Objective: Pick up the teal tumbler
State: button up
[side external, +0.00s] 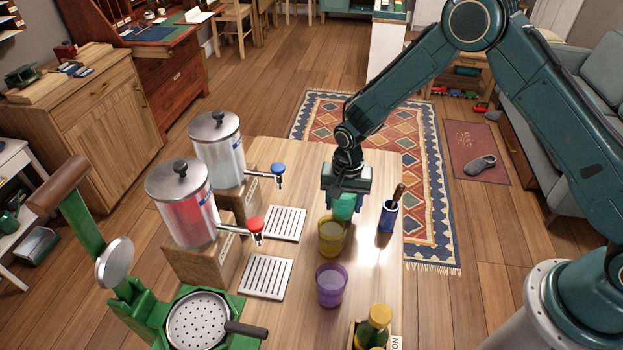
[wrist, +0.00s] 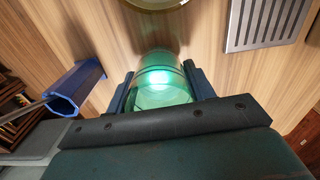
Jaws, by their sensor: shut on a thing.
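The teal tumbler (side external: 344,207) is a see-through green-blue cup near the right side of the wooden table. My gripper (side external: 345,195) comes down over it from above and is shut on it. In the wrist view the tumbler (wrist: 160,82) sits between the two dark fingers of my gripper (wrist: 160,92), one on each side of its wall. The gripper body hides the tumbler's upper part in the side view. I cannot tell whether its base touches the table.
A yellow tumbler (side external: 331,237) stands just in front, with a purple tumbler (side external: 331,285) nearer the camera. A blue holder (side external: 388,216) with a dark handle stands close on the right. Two dispensers and slatted drip trays (side external: 285,224) are on the left. The table's far part is clear.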

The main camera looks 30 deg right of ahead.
notch_tip(320, 180, up, 19)
dwell(0.5)
jog(key=shift+f, duration=0.15)
dwell(0.5)
jog(key=s+d+f+n, duration=0.6)
jog(key=d+f+n, duration=0.2)
jog(key=d, duration=0.2)
jog(key=shift+s+d+f+n, duration=0.15)
jog(key=shift+d+f+n, duration=0.1)
jog(key=shift+f+n, duration=0.05)
jog(key=shift+a, duration=0.1)
dwell(0.4)
